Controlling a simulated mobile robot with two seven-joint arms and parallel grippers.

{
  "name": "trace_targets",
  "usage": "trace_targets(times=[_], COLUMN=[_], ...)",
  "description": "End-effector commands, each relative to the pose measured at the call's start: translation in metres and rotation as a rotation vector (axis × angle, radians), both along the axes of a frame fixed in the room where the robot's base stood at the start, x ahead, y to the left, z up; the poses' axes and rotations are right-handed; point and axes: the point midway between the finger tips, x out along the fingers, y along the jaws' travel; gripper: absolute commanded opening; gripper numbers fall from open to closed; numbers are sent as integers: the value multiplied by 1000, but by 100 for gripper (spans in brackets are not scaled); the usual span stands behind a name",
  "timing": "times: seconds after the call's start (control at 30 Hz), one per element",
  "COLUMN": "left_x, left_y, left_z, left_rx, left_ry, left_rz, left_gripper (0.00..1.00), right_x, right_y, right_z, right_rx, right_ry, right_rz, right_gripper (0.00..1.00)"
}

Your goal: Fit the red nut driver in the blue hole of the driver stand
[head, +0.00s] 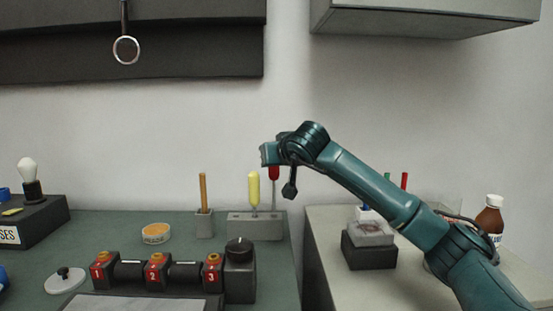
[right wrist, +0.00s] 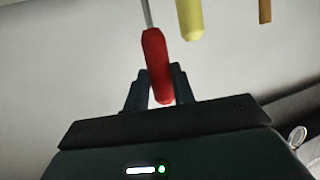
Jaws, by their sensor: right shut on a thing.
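The red nut driver (head: 274,173) hangs upright, handle up, over the right part of the grey driver stand (head: 240,229). My right gripper (head: 272,160) is shut on the top of its red handle. The right wrist view shows the red handle (right wrist: 156,55) between the two dark fingers (right wrist: 155,92), with the metal shaft running away from them. A yellow-handled driver (head: 253,188) stands in the stand just left of the red one. The blue hole cannot be made out, and I cannot tell whether the shaft tip is in a hole. My left gripper is not in view.
A small grey holder (head: 204,224) with an orange-brown stick stands left of the stand. A black knob box (head: 240,272) and a numbered block row (head: 157,271) are in front. A brown bottle (head: 489,218) and dark box (head: 369,250) sit on the right counter.

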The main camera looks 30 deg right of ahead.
Motion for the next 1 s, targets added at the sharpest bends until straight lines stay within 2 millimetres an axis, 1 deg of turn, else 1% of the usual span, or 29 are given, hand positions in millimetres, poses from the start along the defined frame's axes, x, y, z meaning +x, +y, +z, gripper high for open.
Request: trace_targets(times=[0.27,0.53,1.0], left_x=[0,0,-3], left_y=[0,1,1], left_z=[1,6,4], left_rx=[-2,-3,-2], left_ry=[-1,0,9], left_rz=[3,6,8], left_gripper=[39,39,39], right_x=[0,0,0], right_y=[0,0,0], right_z=[1,1,0], right_rx=[0,-1,0], right_ry=[-1,-1,-1], right_rz=[0,0,0], right_gripper=[0,0,0])
